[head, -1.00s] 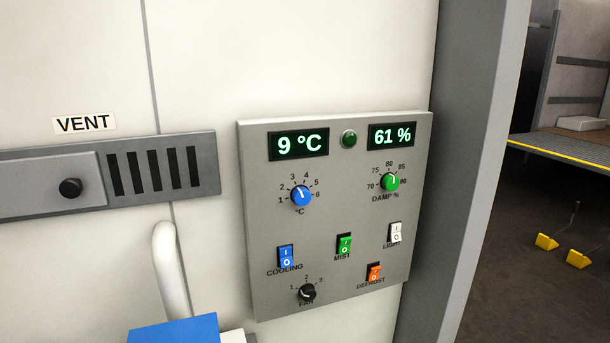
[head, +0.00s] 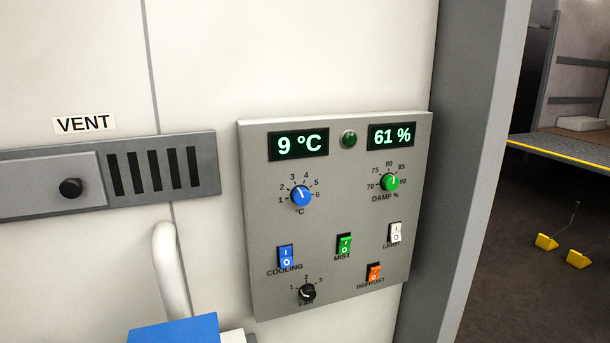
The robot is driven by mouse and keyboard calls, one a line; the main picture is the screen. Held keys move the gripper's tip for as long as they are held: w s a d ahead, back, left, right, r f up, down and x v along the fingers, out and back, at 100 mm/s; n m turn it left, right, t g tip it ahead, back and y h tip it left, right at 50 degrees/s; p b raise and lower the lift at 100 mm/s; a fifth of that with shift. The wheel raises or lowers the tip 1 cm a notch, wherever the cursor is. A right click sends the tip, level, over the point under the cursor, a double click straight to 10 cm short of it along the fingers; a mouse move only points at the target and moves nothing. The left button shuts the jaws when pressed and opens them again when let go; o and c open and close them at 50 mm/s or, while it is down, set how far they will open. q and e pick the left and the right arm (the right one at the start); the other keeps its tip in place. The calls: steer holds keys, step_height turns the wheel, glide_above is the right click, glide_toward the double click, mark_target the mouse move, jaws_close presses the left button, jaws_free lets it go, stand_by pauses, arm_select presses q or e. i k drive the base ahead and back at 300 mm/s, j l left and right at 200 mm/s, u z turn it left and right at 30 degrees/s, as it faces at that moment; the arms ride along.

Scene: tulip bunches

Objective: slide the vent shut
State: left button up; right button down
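The vent (head: 210,165) is a grey metal strip on the white wall at the left, under a label (head: 84,123) reading VENT. Its sliding plate (head: 30,188) is at the left end of the strip and carries a round black knob (head: 70,188). Several dark slots (head: 154,171) show uncovered to the right of the plate. The strip's left end is cut off by the picture edge. Neither of my grippers is in view.
A grey control panel (head: 335,300) with displays, dials and switches stands right of the vent. Below the vent are a white curved handle or pipe (head: 168,260) and a blue object (head: 175,330). A doorway opens at the right, with yellow blocks (head: 546,242) on the floor.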

mark_target(44, 184)
steer(key=u, duration=1.25)
